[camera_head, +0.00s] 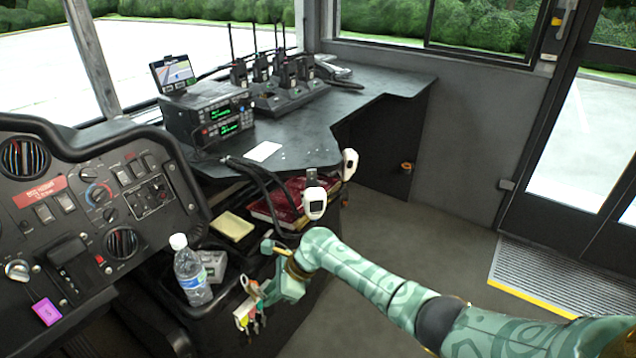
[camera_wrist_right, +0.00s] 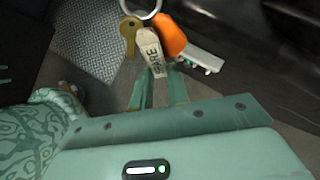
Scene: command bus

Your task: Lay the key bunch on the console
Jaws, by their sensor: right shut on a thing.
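My right gripper (camera_head: 258,292) is in the lower middle of the head view, just right of the water bottle, and is shut on the key bunch (camera_head: 244,317). In the right wrist view, the fingers (camera_wrist_right: 158,88) pinch a lettered tag of the key bunch (camera_wrist_right: 150,48). A metal ring, a brass key and an orange fob show around it. The dark console top (camera_head: 310,125) lies farther back and higher, with bare room at its middle and right. My left gripper is not in view.
A water bottle (camera_head: 190,270) stands in a tray beside the gripper. A yellow pad (camera_head: 232,226) and red books (camera_head: 280,205) lie below the console edge. Radios (camera_head: 212,118), handsets (camera_head: 285,75) and a white card (camera_head: 263,151) occupy the console. Handset cords hang over its front.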

